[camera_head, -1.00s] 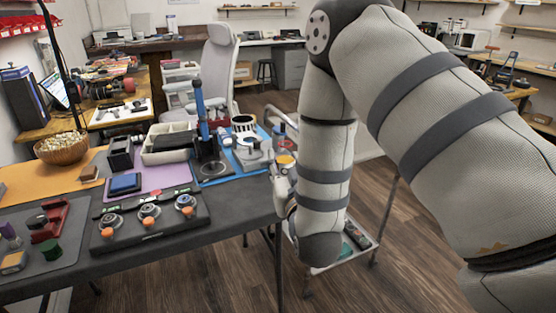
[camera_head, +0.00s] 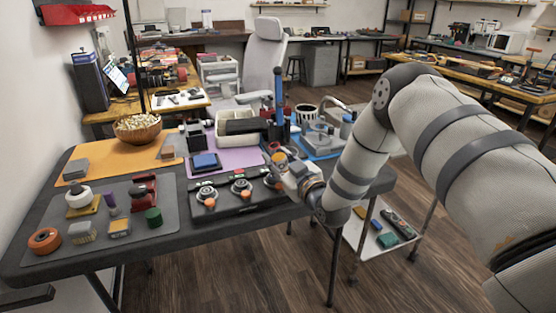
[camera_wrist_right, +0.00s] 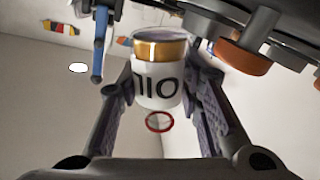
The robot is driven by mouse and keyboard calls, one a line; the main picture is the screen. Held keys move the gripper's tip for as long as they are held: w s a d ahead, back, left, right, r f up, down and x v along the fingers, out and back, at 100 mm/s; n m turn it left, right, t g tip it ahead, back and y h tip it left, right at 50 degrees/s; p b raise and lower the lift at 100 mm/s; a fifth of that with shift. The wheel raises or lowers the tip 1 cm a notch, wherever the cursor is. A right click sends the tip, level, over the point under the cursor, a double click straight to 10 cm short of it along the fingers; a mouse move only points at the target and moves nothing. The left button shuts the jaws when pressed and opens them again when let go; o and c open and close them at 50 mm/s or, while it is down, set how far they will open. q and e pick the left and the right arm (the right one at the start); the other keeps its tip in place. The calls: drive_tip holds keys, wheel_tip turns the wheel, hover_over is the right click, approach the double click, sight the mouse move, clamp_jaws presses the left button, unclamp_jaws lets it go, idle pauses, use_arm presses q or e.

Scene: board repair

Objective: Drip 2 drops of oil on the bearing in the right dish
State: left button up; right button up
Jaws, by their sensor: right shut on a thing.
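A dark unit (camera_head: 236,208) on the table's front edge has three round metallic dishes in a row, each with an orange knob in front. The right dish (camera_head: 273,177) is beside my right gripper (camera_head: 287,166), which partly covers that end. The bearing in it is too small to make out. My right gripper (camera_wrist_right: 160,95) is shut on the oil bottle (camera_wrist_right: 157,83), white with a gold band. Its lettering is upside down in the wrist view. The bottle's tip and its exact height over the dish cannot be told. My left gripper is not in view.
Behind the unit are a blue box (camera_head: 205,162) on a purple mat and a pale bin (camera_head: 240,126). A grey mat (camera_head: 168,192) with small parts lies left. A low cart (camera_head: 355,236) stands right, below table height.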

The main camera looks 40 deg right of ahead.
drive_tip(key=shift+d+r+n, duration=0.3)
drive_tip(key=shift+d+n, duration=0.15)
drive_tip(key=shift+n, duration=0.35)
drive_tip(key=d+n, duration=0.1)
drive_tip(key=n, duration=0.1)
drive_tip(key=d+r+n, duration=0.1)
drive_tip(key=n, duration=0.1)
drive_tip(key=shift+s, duration=0.1)
drive_tip(key=f+n+b, duration=0.1)
drive_tip(key=f+n, duration=0.1)
drive_tip(key=d+f+n+b, duration=0.1)
drive_tip(key=f+n, duration=0.1)
drive_tip(key=shift+s+n, duration=0.1)
drive_tip(key=shift+n, duration=0.2)
use_arm(q)
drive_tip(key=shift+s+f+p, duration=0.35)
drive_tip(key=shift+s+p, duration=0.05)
drive_tip(key=shift+p, duration=0.25)
use_arm(e)
drive_tip(key=r+n, duration=0.3)
drive_tip(key=n, duration=0.1)
drive_tip(key=shift+d, duration=0.3)
